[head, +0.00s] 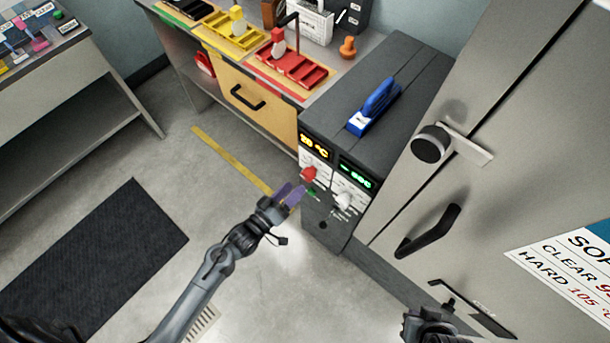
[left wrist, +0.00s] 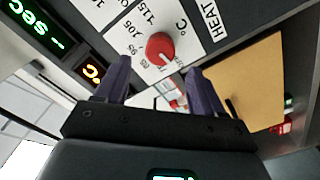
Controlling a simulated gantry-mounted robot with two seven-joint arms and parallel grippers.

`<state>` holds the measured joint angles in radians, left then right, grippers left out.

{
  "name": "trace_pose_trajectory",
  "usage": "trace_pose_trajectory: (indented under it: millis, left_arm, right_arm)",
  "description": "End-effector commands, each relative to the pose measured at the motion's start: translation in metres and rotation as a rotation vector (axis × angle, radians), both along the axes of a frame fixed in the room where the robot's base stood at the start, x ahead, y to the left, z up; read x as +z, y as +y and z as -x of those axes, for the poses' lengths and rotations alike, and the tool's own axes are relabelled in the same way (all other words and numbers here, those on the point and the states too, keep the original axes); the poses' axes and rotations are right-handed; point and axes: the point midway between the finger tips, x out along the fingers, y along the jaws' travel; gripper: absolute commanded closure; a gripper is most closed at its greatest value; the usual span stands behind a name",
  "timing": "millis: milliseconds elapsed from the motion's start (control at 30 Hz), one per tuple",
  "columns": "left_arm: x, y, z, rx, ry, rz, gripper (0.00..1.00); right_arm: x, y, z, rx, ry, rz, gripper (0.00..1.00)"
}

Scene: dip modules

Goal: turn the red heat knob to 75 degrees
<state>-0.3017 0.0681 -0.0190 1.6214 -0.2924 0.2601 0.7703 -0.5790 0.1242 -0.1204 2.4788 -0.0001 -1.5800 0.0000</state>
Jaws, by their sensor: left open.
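The red heat knob (head: 308,173) is on the front panel of the dark grey machine (head: 322,215), under an amber display (head: 314,147) that seems to read 20 °C. In the left wrist view the knob (left wrist: 160,46) sits on a white temperature dial, beside the word HEAT. Its pale pointer mark seems to face the lower right, near the end of the scale. My left gripper (head: 291,194) is open just in front of the panel. Its purple fingers (left wrist: 160,84) lie either side of the knob in the picture, apparently short of it. My right gripper (head: 430,326) is partly cut off at the bottom edge.
A pale second knob (head: 344,200) sits right of the red one, below a green display (head: 355,174). A blue-handled tool (head: 374,105) lies on the machine. A large grey cabinet (head: 480,130) stands close on the right. The floor left of the machine is mostly clear.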

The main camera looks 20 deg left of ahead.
Motion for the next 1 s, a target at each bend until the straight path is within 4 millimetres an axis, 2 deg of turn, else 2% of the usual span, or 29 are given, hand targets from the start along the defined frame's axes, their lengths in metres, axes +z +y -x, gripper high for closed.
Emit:
trace_pose_trajectory:
  millis: [200,400,600,867,1000]
  left_arm:
    - [0.000,-0.012,-0.035,0.000,-0.001,0.001,0.31]
    - [-0.001,-0.018,-0.054,0.000,0.000,0.000,0.31]
    - [0.000,-0.021,-0.062,-0.001,0.001,0.000,0.31]
    - [0.000,-0.021,-0.062,0.000,0.001,0.000,0.31]
    - [0.000,-0.021,-0.062,0.000,0.001,0.000,0.53]
  right_arm:
    - [-0.007,0.000,0.000,0.000,0.000,0.000,1.00]
    - [-0.010,0.001,0.000,-0.001,0.000,-0.002,1.00]
    - [-0.010,0.001,0.000,-0.004,0.001,-0.006,1.00]
    - [-0.010,0.002,0.000,-0.005,0.000,-0.007,1.00]
    - [-0.010,0.002,0.000,-0.005,0.000,-0.007,1.00]
